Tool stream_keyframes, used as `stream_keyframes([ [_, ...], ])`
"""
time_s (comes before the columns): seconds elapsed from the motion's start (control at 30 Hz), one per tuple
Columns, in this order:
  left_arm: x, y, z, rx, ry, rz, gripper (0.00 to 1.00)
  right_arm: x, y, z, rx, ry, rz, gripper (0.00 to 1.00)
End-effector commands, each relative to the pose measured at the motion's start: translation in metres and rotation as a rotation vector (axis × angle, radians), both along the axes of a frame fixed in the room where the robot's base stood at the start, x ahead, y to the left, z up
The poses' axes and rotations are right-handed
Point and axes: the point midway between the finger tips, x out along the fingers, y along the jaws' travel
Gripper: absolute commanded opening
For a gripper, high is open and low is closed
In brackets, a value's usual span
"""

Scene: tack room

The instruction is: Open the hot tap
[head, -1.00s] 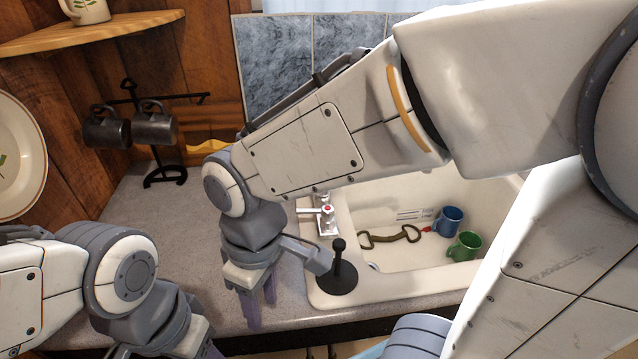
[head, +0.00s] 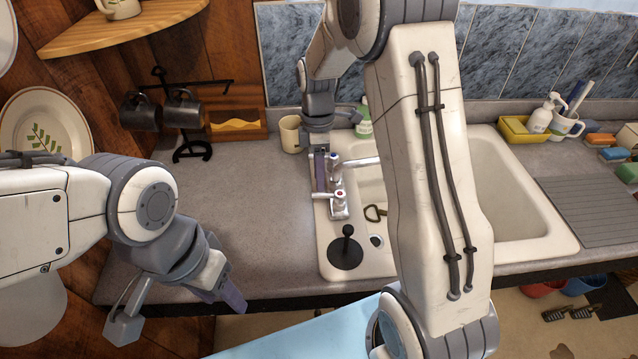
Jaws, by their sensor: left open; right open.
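The tap unit stands at the sink's left rim. My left gripper (head: 227,296) is open and empty at the counter's front edge.
A black plunger-like stopper (head: 346,249) is on the sink's near left corner. My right arm hides part of the sink (head: 510,200). A cream cup (head: 290,134) and green bottle (head: 363,123) stand behind the taps. The left counter (head: 235,205) is clear.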

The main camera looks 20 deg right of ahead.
Motion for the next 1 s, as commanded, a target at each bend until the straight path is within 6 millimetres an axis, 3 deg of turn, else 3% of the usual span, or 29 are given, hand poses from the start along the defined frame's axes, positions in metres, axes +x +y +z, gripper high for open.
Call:
stream_keyframes([
  [0.23, 0.0, 0.0, 0.009, 0.0, 0.0, 0.0, 0.5, -0.007, 0.002, -0.032, 0.0, 0.002, 0.0, 0.46],
  [0.6, 0.0, 0.0, 0.01, 0.0, 0.0, 0.0, 0.5, -0.008, 0.002, -0.039, -0.001, -0.002, 0.0, 0.46],
  [0.63, 0.0, 0.0, 0.01, 0.0, 0.0, 0.0, 0.5, -0.008, 0.002, -0.039, -0.001, -0.002, 0.0, 0.39],
  [0.73, 0.0, 0.0, 0.01, 0.0, 0.0, 0.0, 0.5, -0.008, 0.002, -0.039, -0.001, -0.002, 0.0, 0.0],
  [1.0, 0.0, 0.0, 0.01, 0.0, 0.0, 0.0, 0.5, -0.008, 0.002, -0.038, 0.0, -0.001, -0.001, 0.0],
])
